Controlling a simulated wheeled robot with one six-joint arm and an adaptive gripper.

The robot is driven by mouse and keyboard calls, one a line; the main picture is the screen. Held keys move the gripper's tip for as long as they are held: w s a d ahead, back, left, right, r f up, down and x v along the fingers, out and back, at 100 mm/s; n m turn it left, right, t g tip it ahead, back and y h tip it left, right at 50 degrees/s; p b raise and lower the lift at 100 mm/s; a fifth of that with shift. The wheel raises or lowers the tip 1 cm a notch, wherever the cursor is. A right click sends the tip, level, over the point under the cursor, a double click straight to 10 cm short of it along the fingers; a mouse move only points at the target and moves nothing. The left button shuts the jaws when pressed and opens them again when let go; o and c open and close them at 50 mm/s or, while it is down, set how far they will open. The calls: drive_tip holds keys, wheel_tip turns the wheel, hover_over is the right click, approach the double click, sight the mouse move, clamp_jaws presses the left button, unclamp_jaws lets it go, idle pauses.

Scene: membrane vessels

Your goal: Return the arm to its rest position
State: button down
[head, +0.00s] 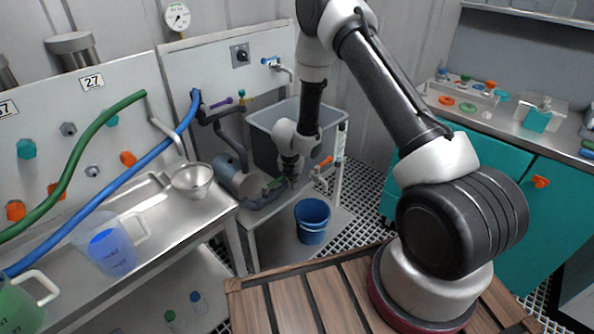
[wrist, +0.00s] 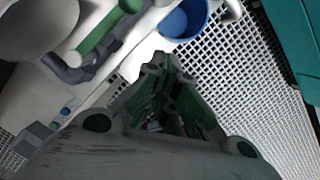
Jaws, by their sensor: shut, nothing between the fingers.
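My arm reaches up from its base and over toward the middle of the head view, bent at the elbow. My gripper (head: 291,178) hangs pointing down in front of the grey tub, near the grey pump and pipework. In the wrist view my gripper (wrist: 160,62) is shut, with its fingertips together and nothing between them. Below the fingers lie white grated floor and a pale surface. Whether the gripper touches the nearby pipework cannot be told.
A blue bucket (head: 312,220) stands below and right of my gripper. A grey tub (head: 268,150) and grey pump (head: 240,180) are close by. A steel bench (head: 190,215) with a blue jug (head: 112,250) is left. A teal cabinet (head: 500,190) is right.

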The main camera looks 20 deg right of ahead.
drive_tip(key=s+d+r+m+g+h, duration=0.1)
drive_tip(key=s+d+r+m+h, duration=0.1)
drive_tip(key=s+d+r+m, duration=0.7)
drive_tip(key=s+d+r+m+g+h, duration=0.25)
drive_tip(key=d+r+m, duration=0.55)
drive_tip(key=r, duration=0.5)
drive_tip(key=s+a+r+m+t+y, duration=0.1)
drive_tip(key=s+r+m, duration=0.5)
drive_tip(key=s+r, duration=0.6)
drive_tip(key=s+a+r+m+t+y, duration=0.2)
drive_tip(key=s+r+m+t+y, duration=0.2)
drive_tip(key=s+r+m, duration=0.3)
drive_tip(key=s+r+y, duration=0.1)
drive_tip(key=s+r, duration=0.3)
drive_tip(key=s, duration=0.1)
drive_tip(key=shift+s+r, duration=0.4)
